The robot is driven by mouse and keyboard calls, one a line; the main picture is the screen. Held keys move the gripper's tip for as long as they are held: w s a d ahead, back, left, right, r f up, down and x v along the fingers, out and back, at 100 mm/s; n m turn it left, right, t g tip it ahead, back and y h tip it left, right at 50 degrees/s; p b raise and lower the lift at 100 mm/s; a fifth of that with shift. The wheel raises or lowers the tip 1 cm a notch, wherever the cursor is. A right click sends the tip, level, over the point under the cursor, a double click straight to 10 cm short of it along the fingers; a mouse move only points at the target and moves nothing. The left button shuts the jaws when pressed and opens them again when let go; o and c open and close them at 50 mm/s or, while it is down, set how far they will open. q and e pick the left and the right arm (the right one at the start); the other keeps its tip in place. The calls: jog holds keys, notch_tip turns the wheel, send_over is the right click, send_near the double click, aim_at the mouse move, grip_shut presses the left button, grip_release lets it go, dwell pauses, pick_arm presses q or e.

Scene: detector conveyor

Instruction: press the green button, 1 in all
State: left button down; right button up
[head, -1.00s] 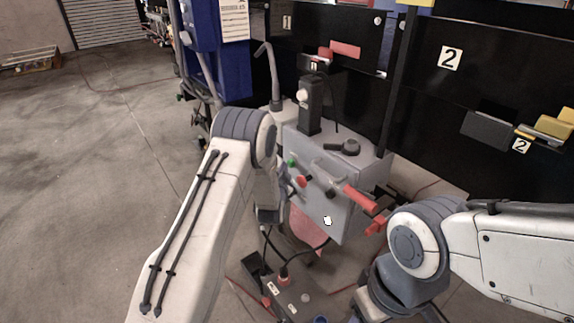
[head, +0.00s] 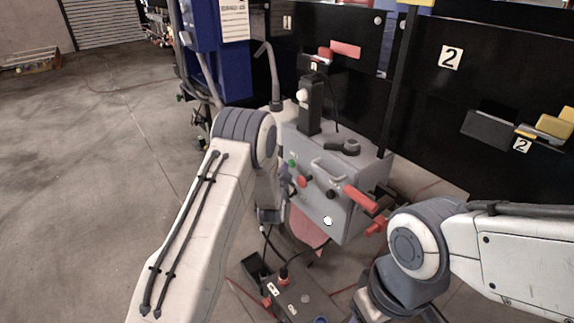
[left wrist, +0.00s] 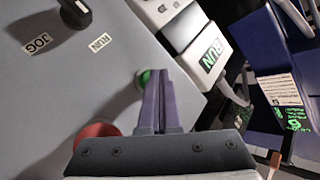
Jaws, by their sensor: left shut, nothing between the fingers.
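The green button (head: 292,163) is at the upper left of the grey control box's front face (head: 330,212). In the left wrist view, the green button (left wrist: 142,77) shows just left of my fingertips, which hide part of it. My left gripper (left wrist: 158,76) is shut and empty, its tips over the button's right edge. I cannot tell whether they touch it. In the head view, my left gripper (head: 288,182) is close to the box front, partly hidden by my forearm. My right arm is at the right; its gripper is not in view.
A red button (head: 303,181) sits just below the green one; it also shows in the left wrist view (left wrist: 97,130). A dark knob (left wrist: 75,13) has RUN and JOG labels. Open floor lies left.

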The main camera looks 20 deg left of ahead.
pick_arm(q)
jog(key=shift+s+a, duration=0.4)
jog(key=shift+s, duration=0.2)
jog(key=s+a, duration=0.1)
jog(key=s, duration=0.1)
jog(key=s+a, duration=0.2)
jog(key=shift+a, duration=0.1)
dwell(0.7)
